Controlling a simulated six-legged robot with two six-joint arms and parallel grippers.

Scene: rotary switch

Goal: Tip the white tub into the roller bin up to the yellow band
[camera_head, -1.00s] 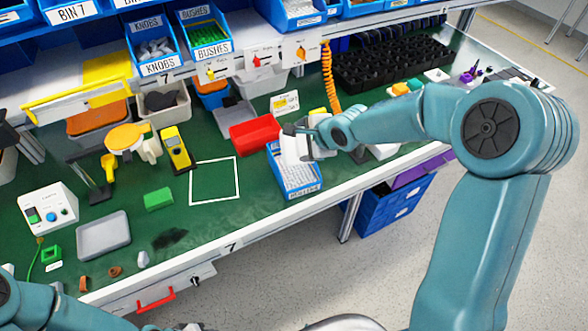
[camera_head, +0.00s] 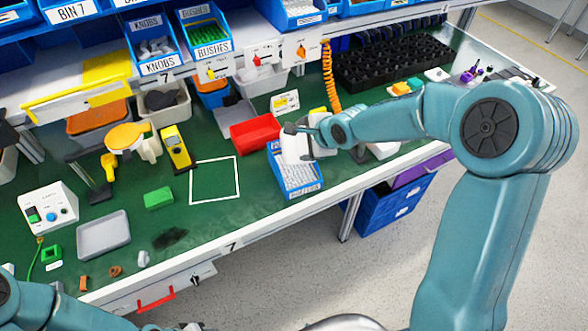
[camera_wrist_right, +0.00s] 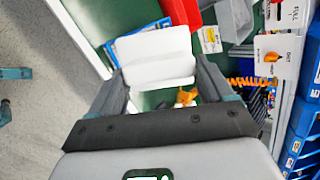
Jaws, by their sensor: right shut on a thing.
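The white tub (camera_head: 295,150) is held by my right gripper (camera_head: 303,140) over the back part of the blue roller bin (camera_head: 309,190) near the front edge of the bench. In the right wrist view, the tub (camera_wrist_right: 158,60) sits between the two fingers, which are closed on its sides. It hides most of the blue bin (camera_wrist_right: 124,43) there. Pale grey rollers show in the front of the bin. I cannot make out the yellow band or any rollers falling. Only part of my left arm shows at the lower left; its gripper is out of view.
A red tray (camera_head: 254,133) stands just behind and left of the roller bin. An orange coiled cord (camera_head: 328,75) hangs behind the tub. A black rack (camera_head: 390,65) lies at the back right. A white square outline (camera_head: 214,198) on the bench is empty.

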